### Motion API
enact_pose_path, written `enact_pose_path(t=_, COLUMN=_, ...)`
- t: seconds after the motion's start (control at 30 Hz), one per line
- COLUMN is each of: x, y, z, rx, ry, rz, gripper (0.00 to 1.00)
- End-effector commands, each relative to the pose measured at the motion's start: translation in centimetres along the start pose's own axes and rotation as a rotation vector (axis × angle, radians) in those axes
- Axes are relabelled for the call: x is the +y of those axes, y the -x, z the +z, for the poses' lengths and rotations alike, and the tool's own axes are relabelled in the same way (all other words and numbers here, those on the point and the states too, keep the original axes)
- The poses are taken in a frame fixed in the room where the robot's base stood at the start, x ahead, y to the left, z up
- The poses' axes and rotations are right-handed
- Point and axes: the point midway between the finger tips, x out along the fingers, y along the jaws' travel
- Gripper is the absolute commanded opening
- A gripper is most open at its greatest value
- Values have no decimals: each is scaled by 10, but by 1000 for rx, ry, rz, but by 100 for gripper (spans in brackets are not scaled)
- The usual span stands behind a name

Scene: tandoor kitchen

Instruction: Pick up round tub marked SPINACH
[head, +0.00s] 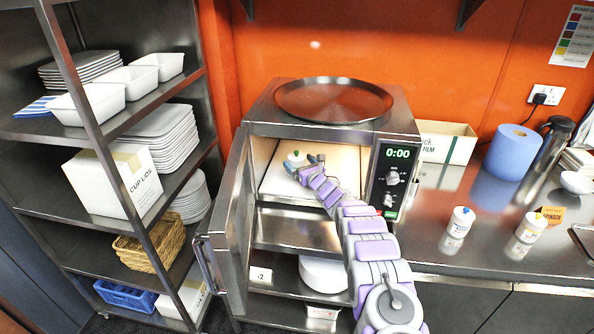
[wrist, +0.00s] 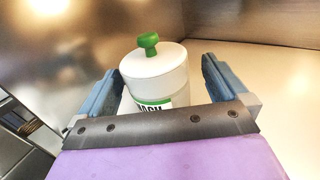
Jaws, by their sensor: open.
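A round white tub (wrist: 155,75) with a white lid and a green knob stands upright inside the open oven. Its green-edged label is partly hidden by the gripper's dark crossbar, so I cannot read the whole word. In the head view the tub (head: 295,157) shows small on the pale oven shelf. My gripper (wrist: 161,72) is open, with one blue finger on each side of the tub and visible space at the right finger. In the head view my gripper (head: 304,163) is inside the oven, at the tub's near side.
The oven door (head: 226,225) hangs open left of my arm; the control panel (head: 390,180) is on the right. A round metal tray (head: 334,100) lies on top. Two small white tubs (head: 461,221) (head: 532,226) stand on the right counter. A loaded rack (head: 95,225) stands left.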

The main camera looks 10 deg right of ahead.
Motion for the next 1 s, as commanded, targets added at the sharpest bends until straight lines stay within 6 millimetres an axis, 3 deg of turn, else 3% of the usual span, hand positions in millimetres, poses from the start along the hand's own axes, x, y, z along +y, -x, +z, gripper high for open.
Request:
enact_pose_path(t=0.3, x=2, y=-17, z=-2, rx=1, ry=1, rz=4, gripper=100)
enact_pose_path(t=0.7, x=1, y=-20, z=0, rx=0, ry=1, rz=2, gripper=100)
enact_pose_path(t=1.0, x=1, y=-20, z=0, rx=0, ry=1, rz=2, gripper=71)
